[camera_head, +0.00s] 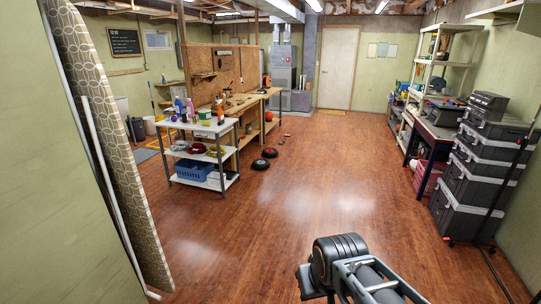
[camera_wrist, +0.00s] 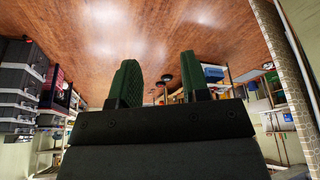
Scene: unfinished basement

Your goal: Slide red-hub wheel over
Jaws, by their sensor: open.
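Two dark wheels lie flat on the wood floor beside the white cart. In the wrist view, which is upside down, the wheels (camera_wrist: 166,77) show small and far off between the fingers. My gripper (camera_wrist: 157,72) is open and empty, its two green-padded fingers apart. It is far from both wheels. My arm shows at the bottom of the head view; its fingertips cannot be made out there.
A white cart (camera_head: 205,128) with bottles, dishes and a blue basket (camera_head: 195,170) stands left of the wheels. A wooden workbench (camera_head: 245,100) is behind it. Grey stacked toolboxes (camera_head: 463,180) line the right. A patterned board (camera_head: 105,120) leans at left. The middle floor is clear.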

